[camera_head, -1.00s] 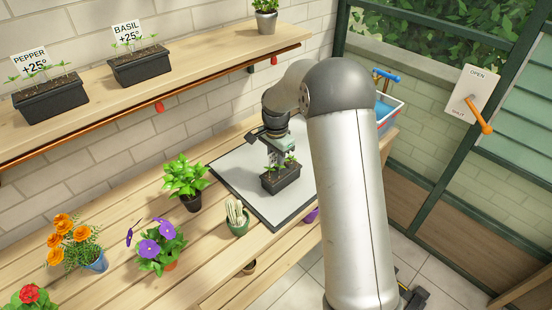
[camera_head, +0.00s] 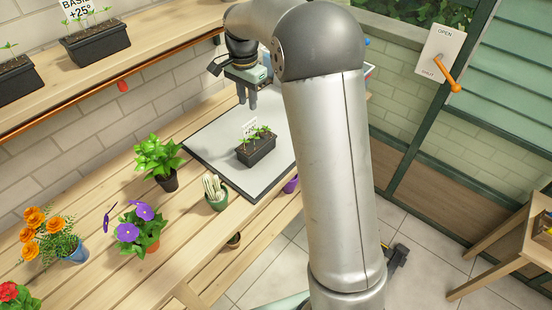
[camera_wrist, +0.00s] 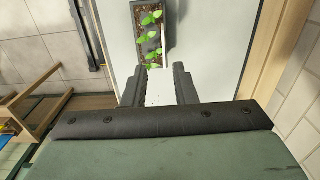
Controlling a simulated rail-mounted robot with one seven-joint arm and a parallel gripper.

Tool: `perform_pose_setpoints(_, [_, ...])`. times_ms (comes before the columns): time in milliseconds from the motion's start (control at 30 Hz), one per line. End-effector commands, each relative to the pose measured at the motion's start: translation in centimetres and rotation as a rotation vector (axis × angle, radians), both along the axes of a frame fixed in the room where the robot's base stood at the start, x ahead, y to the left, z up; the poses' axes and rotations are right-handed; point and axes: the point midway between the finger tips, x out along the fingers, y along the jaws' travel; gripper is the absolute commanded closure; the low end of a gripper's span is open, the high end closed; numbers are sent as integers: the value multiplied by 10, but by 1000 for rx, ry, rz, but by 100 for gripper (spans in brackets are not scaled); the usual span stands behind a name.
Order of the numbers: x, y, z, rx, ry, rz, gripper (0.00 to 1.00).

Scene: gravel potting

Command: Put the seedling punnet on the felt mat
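The seedling punnet (camera_head: 257,154), a dark tray with green seedlings and a white label, stands upright on the light grey felt mat (camera_head: 213,140) with its dark edge. The punnet also shows at the top of the wrist view (camera_wrist: 150,48), over the pale mat (camera_wrist: 212,50). My gripper (camera_head: 247,102) is above and behind the punnet, apart from it. In the wrist view, my gripper (camera_wrist: 160,72) has its two fingers spread with only bare mat between them. My arm covers the mat's right part in the head view.
A leafy plant (camera_head: 160,156), a potted cactus (camera_head: 215,195) and purple flowers (camera_head: 137,228) stand left of the mat on the wooden bench. A shelf above holds a black basil punnet (camera_head: 97,44). A lever panel (camera_head: 438,55) is on the right.

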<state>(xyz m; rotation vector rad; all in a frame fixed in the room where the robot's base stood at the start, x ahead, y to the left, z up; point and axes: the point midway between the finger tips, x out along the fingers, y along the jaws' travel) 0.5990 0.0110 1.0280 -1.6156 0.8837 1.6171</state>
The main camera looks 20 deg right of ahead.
Motion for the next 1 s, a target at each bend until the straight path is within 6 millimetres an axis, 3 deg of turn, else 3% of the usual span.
perform_pose_setpoints(133, [-54, 0, 19, -4, -10, 168, 75])
perform_pose_setpoints(267, [-138, -1, 26, -9, -20, 419, 75])
perform_pose_setpoints(400, [-229, -3, 15, -13, -30, 685, 75])
perform_pose_setpoints(500, [-282, -4, 0, -13, -35, 837, 75])
perform_pose_setpoints(600, [-317, -4, -14, -13, -38, 944, 75])
perform_pose_setpoints(733, [-338, -5, -24, -13, -41, 1011, 75])
perform_pose_setpoints(1000, [-341, -5, -26, -12, -39, 1021, 75])
